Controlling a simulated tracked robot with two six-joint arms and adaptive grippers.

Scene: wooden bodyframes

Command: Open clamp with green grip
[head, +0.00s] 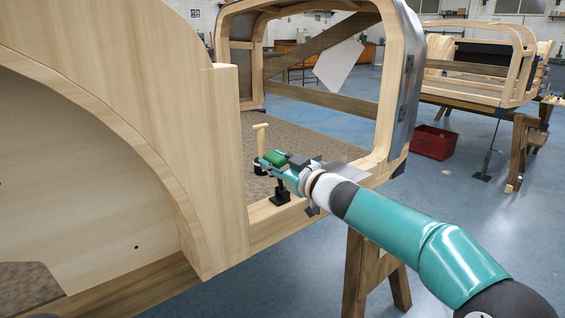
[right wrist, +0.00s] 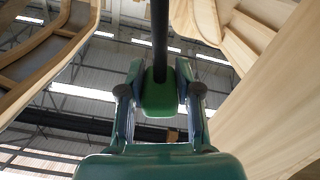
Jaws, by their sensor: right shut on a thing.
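The clamp's green grip (head: 275,157) shows in the head view at the sill of the wooden bodyframe, between the fingers of my right gripper (head: 268,161). In the right wrist view the green grip (right wrist: 160,93) sits between the two fingertips of my right gripper (right wrist: 160,88), which is shut on it. A dark bar (right wrist: 160,35) of the clamp runs up from the grip. A black clamp part (head: 281,196) rests on the sill below the gripper. My gripper and arm hide much of the clamp. My left gripper is not in view.
The wooden bodyframe (head: 225,150) fills the left, with a post close to my right gripper. A wooden mallet-like piece (head: 261,140) stands behind it. A trestle (head: 368,275) supports the frame. A red crate (head: 433,142) sits on the open blue floor.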

